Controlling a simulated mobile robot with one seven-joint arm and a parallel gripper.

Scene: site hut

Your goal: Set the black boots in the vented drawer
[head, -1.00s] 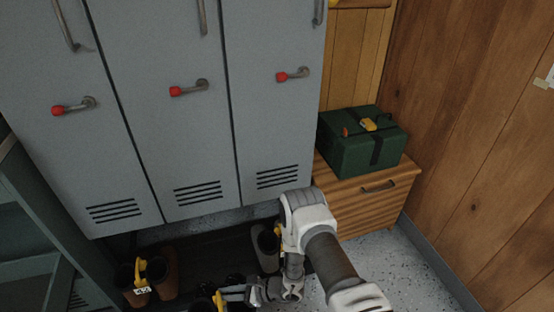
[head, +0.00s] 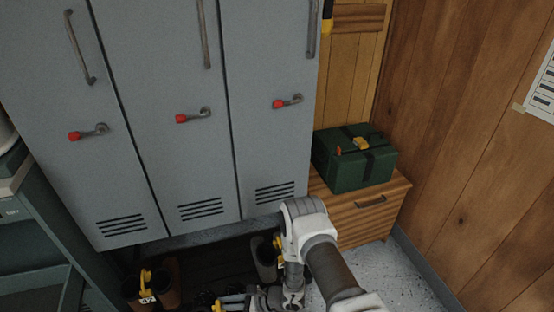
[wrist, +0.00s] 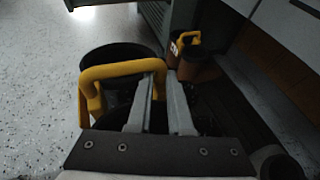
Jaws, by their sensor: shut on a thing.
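My gripper (head: 238,304) is low at the bottom edge of the head view, partly hidden. In the wrist view its fingers (wrist: 160,100) are closed on the yellow carrying clip (wrist: 122,70) of the black boots (wrist: 118,55). The boots' dark open tops show beside and below the clip; their lower parts are hidden, so I cannot tell whether they touch the floor. A wooden drawer unit (head: 355,222) with a grooved front and grey handle stands right of the lockers. Its drawer looks shut; I cannot make out vents in it.
Grey lockers (head: 180,90) with red-tipped handles and slotted lower vents stand behind. Brown boots (head: 168,285) with a yellow clip and grey boots (head: 265,262) stand below them. A green box (head: 352,160) sits on the drawer unit. Speckled floor (head: 395,265) is clear at right.

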